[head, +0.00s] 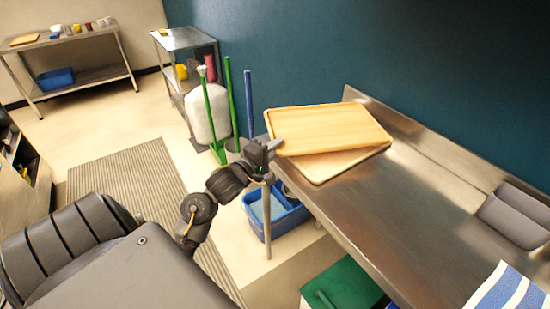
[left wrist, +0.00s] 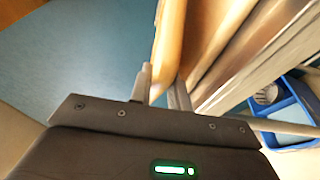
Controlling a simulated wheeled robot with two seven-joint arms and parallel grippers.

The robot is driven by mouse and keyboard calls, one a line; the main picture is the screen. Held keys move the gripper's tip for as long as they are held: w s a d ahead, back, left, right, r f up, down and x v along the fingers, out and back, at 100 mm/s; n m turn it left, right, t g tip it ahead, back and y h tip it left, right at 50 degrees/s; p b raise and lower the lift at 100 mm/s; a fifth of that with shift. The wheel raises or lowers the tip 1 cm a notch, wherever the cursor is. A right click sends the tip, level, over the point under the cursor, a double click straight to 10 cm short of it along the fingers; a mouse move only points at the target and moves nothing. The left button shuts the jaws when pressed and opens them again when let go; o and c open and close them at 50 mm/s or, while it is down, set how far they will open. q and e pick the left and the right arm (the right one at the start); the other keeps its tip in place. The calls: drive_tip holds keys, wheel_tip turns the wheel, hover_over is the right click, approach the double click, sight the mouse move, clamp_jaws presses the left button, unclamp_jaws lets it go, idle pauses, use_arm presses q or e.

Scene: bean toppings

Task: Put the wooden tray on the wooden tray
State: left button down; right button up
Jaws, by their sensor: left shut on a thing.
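A wooden tray (head: 330,127) is held at its left corner by my left gripper (head: 268,147), which is shut on its edge. A second wooden tray (head: 335,167) lies below it on the steel counter, partly hidden by the upper one. The upper tray is over the lower one and turned a little against it. I cannot tell if the two touch. In the left wrist view the held tray (left wrist: 170,40) shows between the fingers (left wrist: 162,88), with the other tray (left wrist: 215,35) to its right. My right gripper is not in view.
The steel counter (head: 400,215) is bare in the middle, with grey containers (head: 515,212) and a blue-striped cloth (head: 507,290) on the right. A blue bucket (head: 275,218) and green box (head: 342,285) stand below. Brooms and a steel cart (head: 185,40) stand behind.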

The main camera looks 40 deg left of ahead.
sight(275, 164)
use_arm(q)
drive_tip(key=shift+w+a+f, duration=0.1)
drive_tip(key=shift+f, duration=0.05)
wheel_tip(275, 164, down, 3)
drive_tip(key=shift+a+f+b, duration=0.1)
drive_tip(key=shift+b, duration=0.2)
drive_tip(key=c, duration=1.6)
unclamp_jaws()
drive_tip(key=shift+f, duration=0.1)
drive_tip(key=s, duration=1.2)
